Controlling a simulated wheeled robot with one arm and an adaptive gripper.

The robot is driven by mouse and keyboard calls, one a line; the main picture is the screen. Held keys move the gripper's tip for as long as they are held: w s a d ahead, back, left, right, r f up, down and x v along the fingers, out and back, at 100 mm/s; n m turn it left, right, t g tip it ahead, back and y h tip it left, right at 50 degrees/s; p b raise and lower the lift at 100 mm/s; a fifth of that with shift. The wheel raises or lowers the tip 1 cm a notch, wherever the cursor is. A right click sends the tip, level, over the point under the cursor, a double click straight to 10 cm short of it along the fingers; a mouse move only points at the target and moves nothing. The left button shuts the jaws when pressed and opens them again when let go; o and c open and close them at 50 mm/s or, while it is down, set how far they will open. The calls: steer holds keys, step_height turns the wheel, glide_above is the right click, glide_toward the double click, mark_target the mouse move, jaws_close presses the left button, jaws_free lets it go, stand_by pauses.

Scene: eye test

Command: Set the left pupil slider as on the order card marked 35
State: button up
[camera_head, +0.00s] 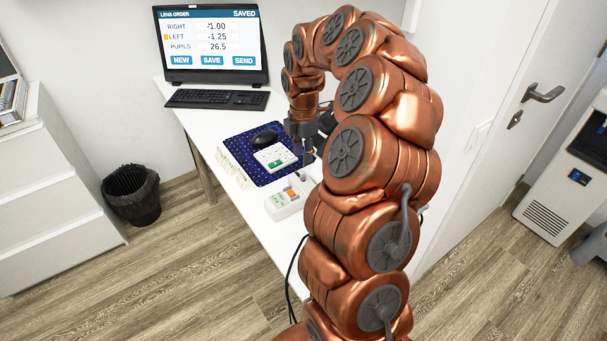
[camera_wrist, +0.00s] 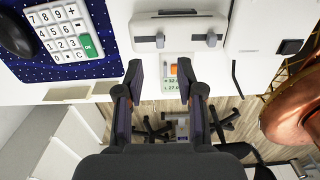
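A white slider unit (camera_wrist: 185,28) with two grey knobs lies ahead of my gripper in the wrist view. The left knob (camera_wrist: 160,41) and the right knob (camera_wrist: 211,40) stand apart on its near part. Below it are an orange button (camera_wrist: 173,70) and a small display with green figures (camera_wrist: 173,82), too small to read surely. The unit (camera_head: 279,209) also shows on the desk in the head view, partly behind my arm. My gripper (camera_wrist: 158,76) is open and empty, its fingertips short of the knobs. No order card marked 35 can be made out.
The monitor (camera_head: 211,77) reads SAVED, right -1.00, left -1.25, pupils 26.5. A keyboard (camera_head: 217,99) stands before it. A keypad (camera_wrist: 65,28) and mouse (camera_wrist: 14,35) rest on a blue mat (camera_wrist: 100,68). Pale printed paper (camera_head: 232,170) lies by the desk's left edge.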

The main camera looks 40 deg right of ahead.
mark_target(303, 176)
steer(key=shift+f+p, duration=0.75)
steer(key=shift+f, duration=3.1)
jaws_close()
